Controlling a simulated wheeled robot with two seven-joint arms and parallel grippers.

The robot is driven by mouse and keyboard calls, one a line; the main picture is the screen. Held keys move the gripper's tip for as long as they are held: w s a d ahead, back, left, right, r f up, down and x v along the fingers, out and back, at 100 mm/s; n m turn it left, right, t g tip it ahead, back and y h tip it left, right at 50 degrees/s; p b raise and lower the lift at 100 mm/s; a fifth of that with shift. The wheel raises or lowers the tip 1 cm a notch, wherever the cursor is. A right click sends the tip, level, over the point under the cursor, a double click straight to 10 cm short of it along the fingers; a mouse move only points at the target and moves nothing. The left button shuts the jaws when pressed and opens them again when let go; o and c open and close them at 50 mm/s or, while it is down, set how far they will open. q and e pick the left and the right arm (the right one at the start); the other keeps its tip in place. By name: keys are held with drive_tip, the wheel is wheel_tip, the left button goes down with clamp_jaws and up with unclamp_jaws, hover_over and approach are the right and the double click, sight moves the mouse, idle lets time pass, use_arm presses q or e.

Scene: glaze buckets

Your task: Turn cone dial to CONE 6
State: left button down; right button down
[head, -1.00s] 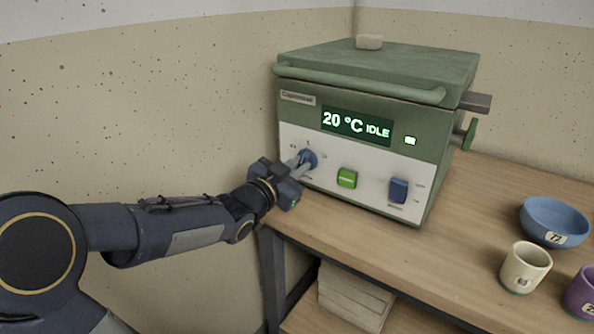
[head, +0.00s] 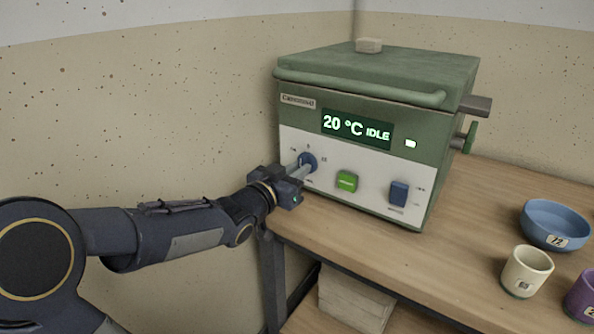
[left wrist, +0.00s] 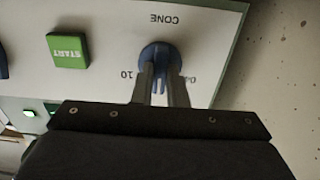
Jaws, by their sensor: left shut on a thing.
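The blue cone dial (head: 308,161) is on the left of the kiln's pale front panel (head: 324,179). In the left wrist view the dial (left wrist: 160,54) appears upside down, with the word CONE, a 10 and a partly hidden 04 around it. My left gripper (head: 301,167) is at the dial, its fingers shut on the dial's grip. In the left wrist view its fingers (left wrist: 160,80) reach onto the dial from both sides. The dial's pointer and the 6 mark cannot be made out. My right gripper is not in view.
The green kiln (head: 380,85) stands on a wooden bench (head: 455,225), its display (head: 357,129) reading 20 °C IDLE. A green START button (head: 347,181) and a blue switch (head: 398,193) are right of the dial. A blue bowl (head: 555,222), cream cup (head: 526,272) and purple cup (head: 583,295) stand at right.

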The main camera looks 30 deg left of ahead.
use_arm(q)
drive_tip(key=shift+f, duration=0.1)
drive_tip(key=c, duration=1.4)
unclamp_jaws()
drive_tip(key=shift+c, duration=0.2)
drive_tip(key=s, duration=0.2)
drive_tip(key=s+p, duration=0.1)
drive_tip(key=s, duration=0.4)
drive_tip(key=shift+a, duration=0.3)
drive_tip(key=shift+s, duration=0.4)
